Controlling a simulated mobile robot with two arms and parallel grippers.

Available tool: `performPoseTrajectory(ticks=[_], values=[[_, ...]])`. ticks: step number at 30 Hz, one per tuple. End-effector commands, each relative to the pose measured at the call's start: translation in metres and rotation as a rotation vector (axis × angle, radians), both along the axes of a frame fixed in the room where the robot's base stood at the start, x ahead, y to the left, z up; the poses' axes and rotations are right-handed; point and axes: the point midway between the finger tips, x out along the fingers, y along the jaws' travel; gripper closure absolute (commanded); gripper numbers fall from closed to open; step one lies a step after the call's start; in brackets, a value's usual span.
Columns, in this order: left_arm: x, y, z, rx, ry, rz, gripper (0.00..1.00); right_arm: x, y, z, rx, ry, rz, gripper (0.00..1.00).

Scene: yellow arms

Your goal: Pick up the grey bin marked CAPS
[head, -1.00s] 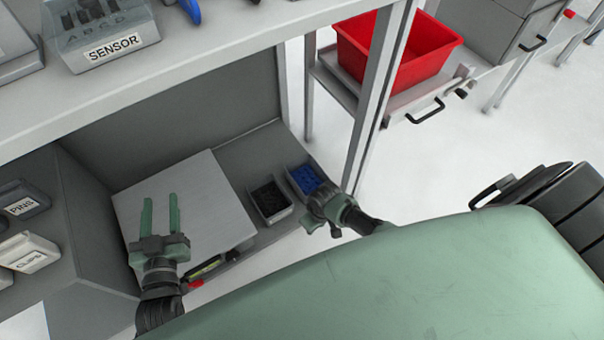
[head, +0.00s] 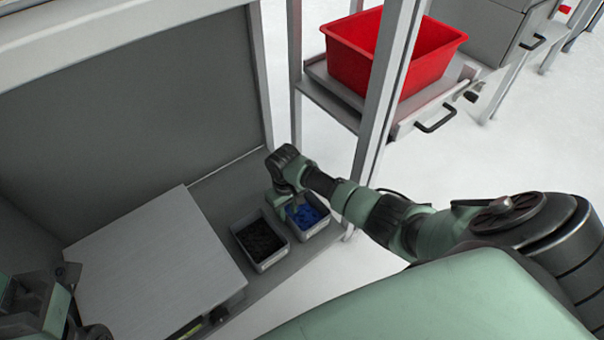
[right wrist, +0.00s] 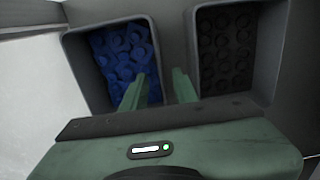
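Two small grey bins stand side by side on the lower shelf. One bin (head: 319,230) holds blue parts and also shows at the left of the right wrist view (right wrist: 88,88). The other bin (head: 272,263) holds black round parts and also shows there (right wrist: 260,92). No CAPS marking is readable on either. My right gripper (head: 285,203) is over the blue-part bin, near the side facing the black-part bin. In the right wrist view its fingers (right wrist: 160,88) are apart, around the blue-part bin's near side wall; contact is unclear. My left gripper (head: 42,300) is at lower left, fingertips unclear.
A flat light-grey box (head: 150,265) lies left of the bins on the shelf (head: 228,190). A shelf post (head: 382,110) rises right of the bins. A red tub (head: 420,60) stands on a drawer unit beyond it. The floor at right is clear.

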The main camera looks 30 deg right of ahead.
Motion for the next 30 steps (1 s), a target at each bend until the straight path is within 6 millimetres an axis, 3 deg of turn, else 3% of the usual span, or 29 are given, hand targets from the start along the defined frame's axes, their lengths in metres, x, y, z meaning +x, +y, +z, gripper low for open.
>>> performPoseTrajectory(ticks=[1,6,15,16,19,30], values=[[0.000,0.000,-0.003,0.001,-0.022,0.002,0.58,0.000,0.002,-0.012,0.000,0.000,0.000,0.71],[0.001,-0.002,0.005,0.006,-0.061,0.004,0.58,0.000,0.001,-0.028,0.000,-0.001,0.000,0.71],[0.002,-0.002,0.010,0.008,-0.067,0.004,0.58,0.000,0.001,-0.029,0.000,-0.001,0.000,0.71],[0.002,-0.002,0.010,0.007,-0.066,0.004,0.58,0.000,0.001,-0.029,0.000,-0.001,0.000,0.74],[0.002,-0.002,0.009,0.008,-0.067,0.004,0.58,0.000,0.001,-0.029,0.000,-0.001,0.000,1.00],[0.002,-0.003,0.009,0.008,-0.067,0.003,0.58,0.000,0.001,-0.029,0.000,-0.001,0.000,1.00]])
